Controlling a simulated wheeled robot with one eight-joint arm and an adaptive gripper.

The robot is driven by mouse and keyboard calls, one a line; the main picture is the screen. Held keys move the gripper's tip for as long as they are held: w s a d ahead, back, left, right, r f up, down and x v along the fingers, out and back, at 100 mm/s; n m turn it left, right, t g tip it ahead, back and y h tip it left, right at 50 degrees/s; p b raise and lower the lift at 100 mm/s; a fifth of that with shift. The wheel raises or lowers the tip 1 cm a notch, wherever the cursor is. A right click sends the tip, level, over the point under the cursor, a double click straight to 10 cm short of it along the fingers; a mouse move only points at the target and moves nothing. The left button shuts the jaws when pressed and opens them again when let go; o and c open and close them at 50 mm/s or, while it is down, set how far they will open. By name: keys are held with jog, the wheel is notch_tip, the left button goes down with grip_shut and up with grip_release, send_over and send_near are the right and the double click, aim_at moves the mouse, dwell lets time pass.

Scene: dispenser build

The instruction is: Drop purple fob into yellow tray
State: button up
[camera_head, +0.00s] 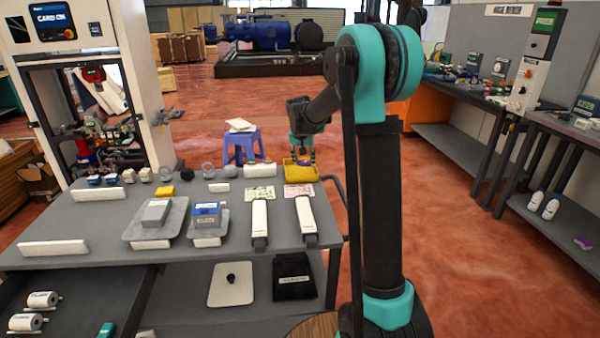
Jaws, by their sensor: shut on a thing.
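My gripper (303,155) points down over the yellow tray (301,176) at the back right of the grey table. It is shut on a small purple fob (305,162), seen small between the fingertips. The fob is at about the height of the tray's rim; I cannot tell whether it touches the tray. The tray's inside is partly hidden by the fingers and its front wall.
Two white devices (307,218) and paper slips lie in front on the grey table (160,255). A blue stool (243,145) stands behind. Another purple object (583,243) lies on the lower right shelf.

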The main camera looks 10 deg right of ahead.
jog(key=shift+f, duration=0.25)
jog(key=o, duration=0.9)
jog(key=v, duration=1.2)
